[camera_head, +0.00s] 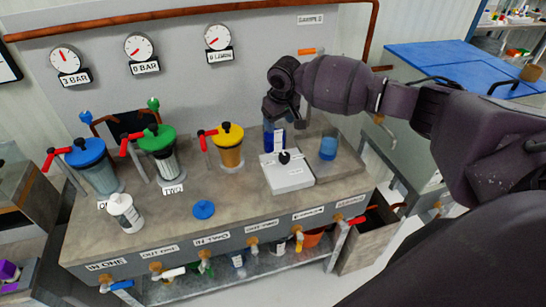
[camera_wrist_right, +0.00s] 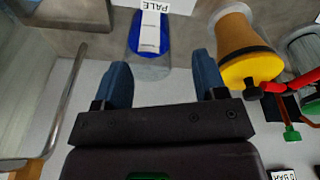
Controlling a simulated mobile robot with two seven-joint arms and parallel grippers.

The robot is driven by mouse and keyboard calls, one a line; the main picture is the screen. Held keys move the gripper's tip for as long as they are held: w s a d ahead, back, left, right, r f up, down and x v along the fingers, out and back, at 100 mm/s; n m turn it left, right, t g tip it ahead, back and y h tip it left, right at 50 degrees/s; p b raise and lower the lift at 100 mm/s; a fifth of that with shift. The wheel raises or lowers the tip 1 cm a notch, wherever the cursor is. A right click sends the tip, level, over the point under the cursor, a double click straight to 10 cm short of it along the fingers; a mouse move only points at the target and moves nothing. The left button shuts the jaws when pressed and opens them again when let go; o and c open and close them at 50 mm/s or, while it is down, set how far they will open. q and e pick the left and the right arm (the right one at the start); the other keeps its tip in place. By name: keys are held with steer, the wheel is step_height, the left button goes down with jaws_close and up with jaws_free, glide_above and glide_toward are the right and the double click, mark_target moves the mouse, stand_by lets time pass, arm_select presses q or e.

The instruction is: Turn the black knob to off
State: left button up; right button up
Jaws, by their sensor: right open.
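A small black knob (camera_head: 284,157) sits on top of a pale grey box (camera_head: 287,174) on the bench, in the head view. I cannot read its setting, and I cannot make it out in the right wrist view. My right gripper (camera_head: 281,112) is above and behind the box, apart from the knob. In the right wrist view its two blue fingers (camera_wrist_right: 162,78) are spread with nothing gripped. A blue container with a white label (camera_wrist_right: 150,35) shows beyond them; it also stands behind the box in the head view (camera_head: 269,138). My left gripper is not in view.
A yellow canister (camera_head: 229,148) with a red handle stands left of the box, with green and blue ones further left. A beaker of blue liquid (camera_head: 328,148) stands to the right. Gauges (camera_head: 139,47) hang on the back panel. Bench space before the box is clear.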

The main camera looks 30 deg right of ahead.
mark_target(285, 155)
steer(key=s+f, duration=0.1)
steer(key=f, duration=0.2)
steer(key=s+f+m+g+b, duration=0.1)
steer(key=f, duration=0.3)
steer(key=f+g, duration=0.1)
steer(key=f, duration=0.2)
steer(key=shift+s+d+f+m, duration=0.2)
steer(key=shift+s+f+m, duration=0.05)
steer(key=shift+s+m, duration=0.15)
steer(key=shift+f, duration=0.45)
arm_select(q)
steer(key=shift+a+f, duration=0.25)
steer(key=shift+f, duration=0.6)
arm_select(e)
steer(key=c, duration=0.9)
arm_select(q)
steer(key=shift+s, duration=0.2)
arm_select(e)
steer(key=shift+r, duration=0.1)
